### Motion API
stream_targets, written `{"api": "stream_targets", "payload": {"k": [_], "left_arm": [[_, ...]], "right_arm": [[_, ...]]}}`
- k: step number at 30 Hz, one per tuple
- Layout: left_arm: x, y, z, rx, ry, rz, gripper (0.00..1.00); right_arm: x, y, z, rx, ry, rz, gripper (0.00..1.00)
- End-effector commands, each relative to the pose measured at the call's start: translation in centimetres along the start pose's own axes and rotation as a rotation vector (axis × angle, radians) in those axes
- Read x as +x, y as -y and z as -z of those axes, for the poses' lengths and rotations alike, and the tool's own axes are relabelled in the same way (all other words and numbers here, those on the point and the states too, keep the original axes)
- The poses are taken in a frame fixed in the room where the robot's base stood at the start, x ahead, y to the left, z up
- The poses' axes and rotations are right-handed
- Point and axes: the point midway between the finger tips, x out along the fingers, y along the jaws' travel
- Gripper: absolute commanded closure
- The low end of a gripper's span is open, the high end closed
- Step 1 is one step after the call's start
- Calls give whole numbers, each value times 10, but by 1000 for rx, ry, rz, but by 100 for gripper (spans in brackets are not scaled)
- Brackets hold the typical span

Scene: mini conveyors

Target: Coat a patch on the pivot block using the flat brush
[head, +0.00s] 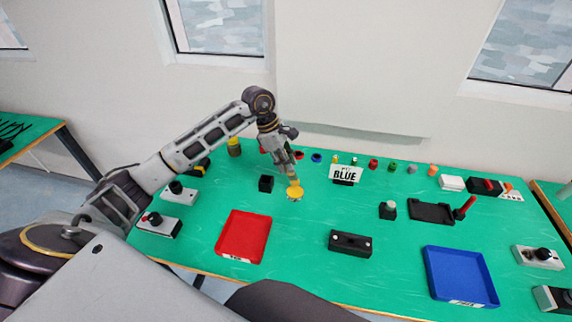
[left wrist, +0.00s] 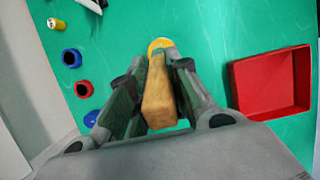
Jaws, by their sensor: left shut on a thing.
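My left gripper (head: 290,176) is shut on the flat brush (left wrist: 160,95). Its tan wooden handle shows between the two fingers in the left wrist view, pointing toward the camera. A yellow round thing (head: 294,188) is just below the fingertips in the head view; it also shows past the handle in the left wrist view (left wrist: 161,44). I cannot tell whether it is part of the brush or a separate pot. The bristles are hidden. A long black block (head: 350,243) with light round ends may be the pivot block; I cannot tell for sure. My right gripper is not in view.
A red tray (head: 243,236) and a blue tray (head: 460,276) lie toward the front of the green table (head: 300,275). A black cube (head: 266,183) is left of the gripper. Switch boxes line both sides.

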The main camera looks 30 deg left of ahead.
Motion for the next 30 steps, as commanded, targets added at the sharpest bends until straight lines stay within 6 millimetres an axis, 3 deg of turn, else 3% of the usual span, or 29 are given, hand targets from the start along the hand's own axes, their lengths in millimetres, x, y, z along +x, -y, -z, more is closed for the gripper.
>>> {"api": "stream_targets", "payload": {"k": [18,30], "left_arm": [[-29,0,-10,0,0,-1,100],[-30,0,-11,0,0,-1,100]], "right_arm": [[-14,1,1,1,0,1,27],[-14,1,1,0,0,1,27]]}}
